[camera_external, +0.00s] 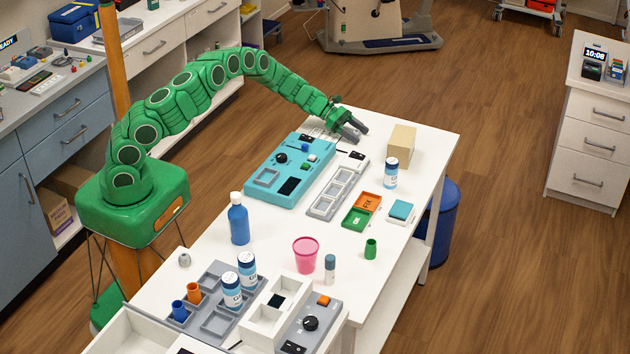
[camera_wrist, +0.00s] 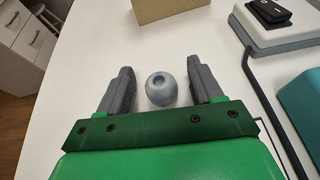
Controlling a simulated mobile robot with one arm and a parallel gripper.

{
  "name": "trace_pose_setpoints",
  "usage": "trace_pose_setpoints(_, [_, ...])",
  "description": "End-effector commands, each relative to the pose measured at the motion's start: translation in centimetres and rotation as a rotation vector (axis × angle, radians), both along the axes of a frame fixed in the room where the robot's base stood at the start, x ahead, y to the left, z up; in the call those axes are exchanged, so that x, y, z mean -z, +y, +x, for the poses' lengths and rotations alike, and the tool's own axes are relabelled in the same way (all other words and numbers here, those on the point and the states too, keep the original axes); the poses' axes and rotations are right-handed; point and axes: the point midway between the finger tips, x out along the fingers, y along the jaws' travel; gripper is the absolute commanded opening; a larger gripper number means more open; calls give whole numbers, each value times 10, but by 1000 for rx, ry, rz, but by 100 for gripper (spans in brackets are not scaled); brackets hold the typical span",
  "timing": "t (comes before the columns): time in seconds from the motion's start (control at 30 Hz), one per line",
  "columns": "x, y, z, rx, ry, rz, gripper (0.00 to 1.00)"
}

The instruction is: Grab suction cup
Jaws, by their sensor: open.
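A small pale grey, rounded piece with a dark hole in its top, which looks like the suction cup (camera_wrist: 160,89), stands on the white table in the wrist view. It lies between the two grey fingers of my gripper (camera_wrist: 161,69), with a gap on each side. My gripper is open and holds nothing. In the external view my gripper (camera_external: 359,133) is low over the far part of the table, and I cannot make out the piece there. Another small grey cone-like piece (camera_external: 184,259) stands at the near left of the table.
A tan block (camera_external: 401,142) stands to the right of my gripper, with a labelled bottle (camera_external: 391,173) near it. A teal panel (camera_external: 262,194) and a grey compartment tray (camera_external: 320,207) lie nearer the camera. The table's far right corner is bare.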

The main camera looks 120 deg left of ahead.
Motion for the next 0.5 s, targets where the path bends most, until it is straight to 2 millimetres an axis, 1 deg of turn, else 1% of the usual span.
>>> trace_pose_setpoints(0.13, [0, 0, 0, 0, 0, 0, 65])
trace_pose_setpoints(0.4, [0, 0, 0, 0, 0, 0, 24])
trace_pose_setpoints(0.5, [0, 0, 0, 0, 0, 0, 11])
